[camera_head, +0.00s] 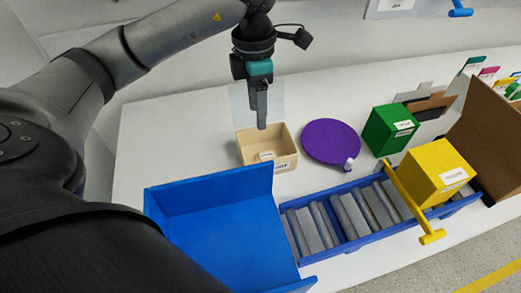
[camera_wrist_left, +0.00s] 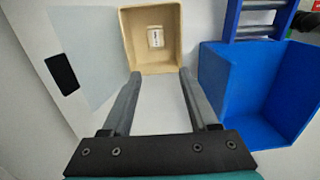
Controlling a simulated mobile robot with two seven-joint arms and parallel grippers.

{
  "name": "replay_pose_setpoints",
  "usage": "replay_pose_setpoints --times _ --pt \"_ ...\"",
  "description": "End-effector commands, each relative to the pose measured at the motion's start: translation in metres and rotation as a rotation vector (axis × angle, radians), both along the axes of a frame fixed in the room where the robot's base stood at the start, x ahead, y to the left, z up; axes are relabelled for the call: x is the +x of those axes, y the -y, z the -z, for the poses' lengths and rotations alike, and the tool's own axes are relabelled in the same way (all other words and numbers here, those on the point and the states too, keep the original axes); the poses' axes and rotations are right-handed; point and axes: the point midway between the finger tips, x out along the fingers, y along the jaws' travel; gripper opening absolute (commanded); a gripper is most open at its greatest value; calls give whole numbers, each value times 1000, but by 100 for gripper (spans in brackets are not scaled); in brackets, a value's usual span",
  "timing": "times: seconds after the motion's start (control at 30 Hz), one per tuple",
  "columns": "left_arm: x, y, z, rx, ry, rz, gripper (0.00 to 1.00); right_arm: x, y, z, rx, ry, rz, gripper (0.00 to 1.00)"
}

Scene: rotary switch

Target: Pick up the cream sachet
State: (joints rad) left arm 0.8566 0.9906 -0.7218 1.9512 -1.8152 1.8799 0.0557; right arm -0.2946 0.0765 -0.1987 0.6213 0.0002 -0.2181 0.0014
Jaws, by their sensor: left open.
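A small pale sachet-like item with dark print (camera_wrist_left: 156,37) lies inside the cream bin (camera_wrist_left: 129,38), seen in the left wrist view. In the head view it shows as a small whitish shape (camera_head: 266,155) near the bin's front wall. The cream bin (camera_head: 251,156) stands on the white table and has a label on its front. My left gripper (camera_head: 261,127) points down above the back of the bin. In the wrist view its two fingers (camera_wrist_left: 158,80) are apart with nothing between them. My right gripper is not in view.
A blue open box (camera_head: 215,181) stands at front left of the bin. A purple disc (camera_head: 331,140) lies to the bin's right. Table left of the bin is clear.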

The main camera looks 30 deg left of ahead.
Motion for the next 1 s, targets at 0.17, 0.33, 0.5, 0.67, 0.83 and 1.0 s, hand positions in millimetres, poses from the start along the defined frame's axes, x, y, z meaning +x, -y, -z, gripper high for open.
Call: replay_pose_setpoints --times 0.17,0.33,0.5,0.67,0.83,1.0 --pt "-2 -8 15 42 3 0 60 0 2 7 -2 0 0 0" --pt "-2 -7 52 38 0 0 60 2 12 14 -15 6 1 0" --pt "-2 -6 84 36 2 -1 60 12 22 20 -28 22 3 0" --pt "-1 -6 99 36 4 0 60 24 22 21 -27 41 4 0" --pt "0 -5 107 35 4 0 60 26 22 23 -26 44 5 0" --pt "2 0 130 34 3 0 60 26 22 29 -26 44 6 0"
